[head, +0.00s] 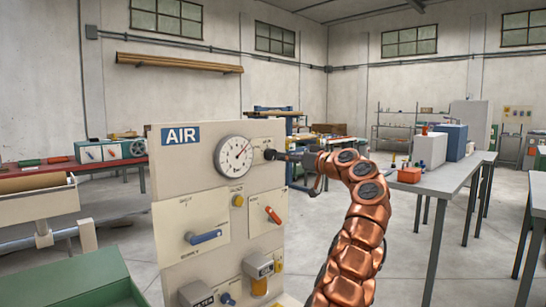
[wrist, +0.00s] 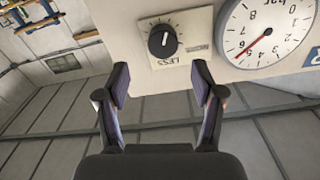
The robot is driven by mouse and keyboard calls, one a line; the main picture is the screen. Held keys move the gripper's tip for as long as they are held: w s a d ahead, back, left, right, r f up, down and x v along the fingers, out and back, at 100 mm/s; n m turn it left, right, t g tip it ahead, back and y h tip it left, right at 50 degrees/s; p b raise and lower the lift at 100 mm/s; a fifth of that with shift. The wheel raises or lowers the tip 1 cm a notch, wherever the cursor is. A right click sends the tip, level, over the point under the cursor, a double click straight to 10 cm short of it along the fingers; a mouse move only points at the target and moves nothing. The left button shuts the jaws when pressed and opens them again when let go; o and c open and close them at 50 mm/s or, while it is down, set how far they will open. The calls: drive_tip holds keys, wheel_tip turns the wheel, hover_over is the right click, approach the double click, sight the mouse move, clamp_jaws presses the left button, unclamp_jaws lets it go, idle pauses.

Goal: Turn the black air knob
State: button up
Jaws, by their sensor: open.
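The black air knob (wrist: 163,41) sits on a cream plate of the AIR panel in the wrist view. It is round, with a white pointer line and upside-down lettering that reads LESS beside it. In the head view the knob (head: 270,154) is a small dark shape right of the gauge. My gripper (wrist: 160,82) is open and empty. Its two fingers are spread to either side below the knob and do not touch it. In the head view my gripper (head: 288,157) is just right of the knob, reaching in from the right; its fingertips are small and hard to make out.
A round pressure gauge (head: 233,157) with a red needle is left of the knob; it also shows in the wrist view (wrist: 266,30). Blue (head: 204,237) and orange (head: 273,215) handles are lower on the panel. A grey table (head: 449,178) stands right of my arm.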

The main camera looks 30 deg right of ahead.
sight(274, 155)
drive_tip(key=shift+p+x, duration=0.85)
drive_tip(key=shift+x, duration=2.6)
drive_tip(key=shift+a, duration=0.25)
drive_tip(key=c, duration=1.1)
